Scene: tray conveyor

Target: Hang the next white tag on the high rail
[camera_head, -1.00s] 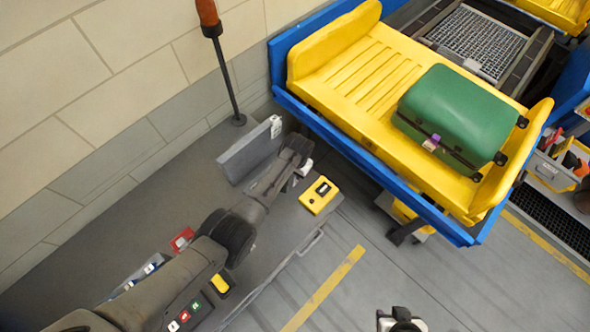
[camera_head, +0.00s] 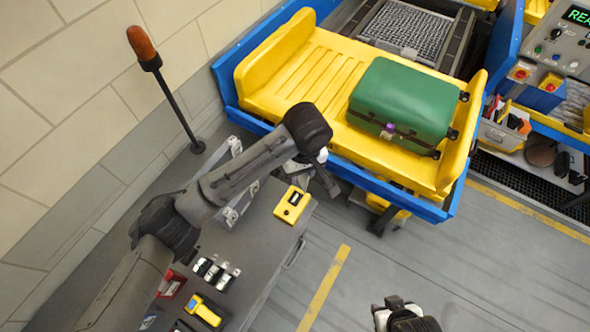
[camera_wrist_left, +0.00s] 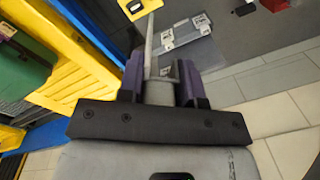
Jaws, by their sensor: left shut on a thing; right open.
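My left gripper (camera_wrist_left: 160,78) has its purple fingers shut on a thin, pale thing (camera_wrist_left: 150,42), seen almost edge-on in the left wrist view; it looks like a white tag. In the head view my left arm hides most of this gripper. A grey upright panel, perhaps the high rail (camera_head: 236,208), stands behind my left forearm. In the left wrist view a grey panel (camera_wrist_left: 186,48) bears white tags (camera_wrist_left: 202,20), just beyond the held thing; whether they touch, I cannot tell. Several white pieces (camera_head: 205,267) lie on the dark bench. My right gripper (camera_head: 400,318) is open at the bottom edge.
A yellow tray (camera_head: 300,62) with a green suitcase (camera_head: 405,100) stands on a blue-framed conveyor (camera_head: 228,92). A yellow box (camera_head: 291,205) and a yellow handheld device (camera_head: 205,311) lie on the bench. An orange-topped post (camera_head: 142,43) stands by the wall. The floor at lower right is clear.

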